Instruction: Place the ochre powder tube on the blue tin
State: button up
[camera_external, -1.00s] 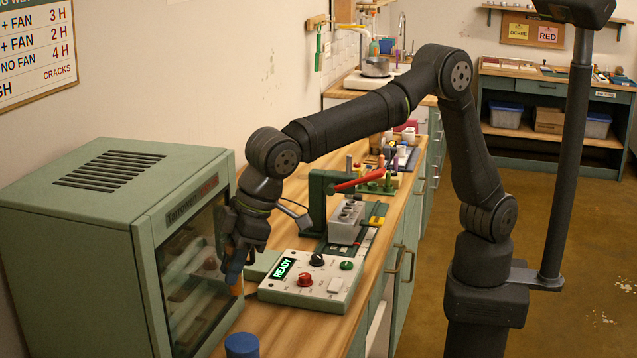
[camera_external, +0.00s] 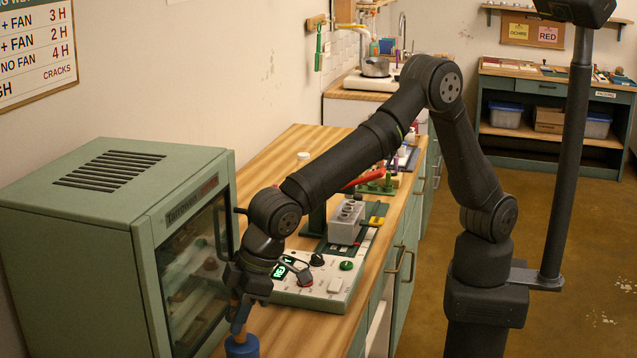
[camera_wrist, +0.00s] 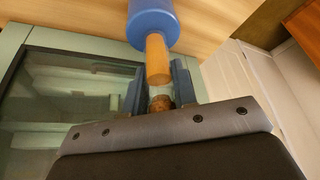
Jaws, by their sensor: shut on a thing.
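My gripper (camera_external: 241,303) is shut on the ochre powder tube (camera_external: 239,328). In the wrist view the tube (camera_wrist: 157,60) sits between the two dark fingers of my gripper (camera_wrist: 158,84). It has an ochre outer end, a clear middle and a brown end near the palm. The blue tin (camera_external: 242,347) stands on the wooden counter near the bottom edge of the external view, directly below the tube. In the wrist view the tin (camera_wrist: 152,22) lies beyond the ochre end, and their outlines meet. I cannot tell whether they touch.
The green drying cabinet (camera_external: 75,240) with a glass door stands close to the left of my gripper. A control box (camera_external: 322,287) with knobs is behind it on the counter (camera_external: 290,327). A grey block (camera_external: 346,222) stands further back.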

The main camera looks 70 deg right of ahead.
jog(key=shift+f, duration=0.1)
jog(key=o, duration=1)
jog(key=shift+s+r, duration=0.1)
jog(key=shift+r, duration=0.3)
jog(key=v, duration=1.1)
jog(key=shift+d+r, duration=0.1)
jog(key=shift+r, duration=0.1)
